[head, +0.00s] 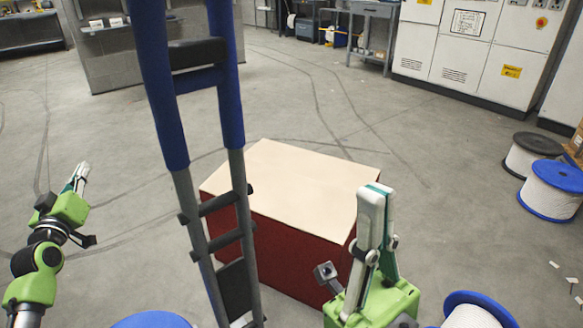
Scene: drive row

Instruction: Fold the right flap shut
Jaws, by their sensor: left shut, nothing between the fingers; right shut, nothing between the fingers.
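A dark red box (285,245) with a plain cream top (300,180) stands on the floor in the middle of the head view. The top looks flat, and I cannot make out a separate right flap or a seam on it. My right gripper (378,188) is shut and empty, pointing up in front of the box's right corner and overlapping it in the picture. I cannot tell whether it touches the box. My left gripper (82,168) is shut and empty, well to the left of the box and apart from it.
An upright hand truck with blue grips (160,90) and grey rails stands in front of the box and hides part of its left side. White spools with blue or black rims (552,188) stand at the right. Cabinets (470,50) line the back right. Floor left of the box is clear.

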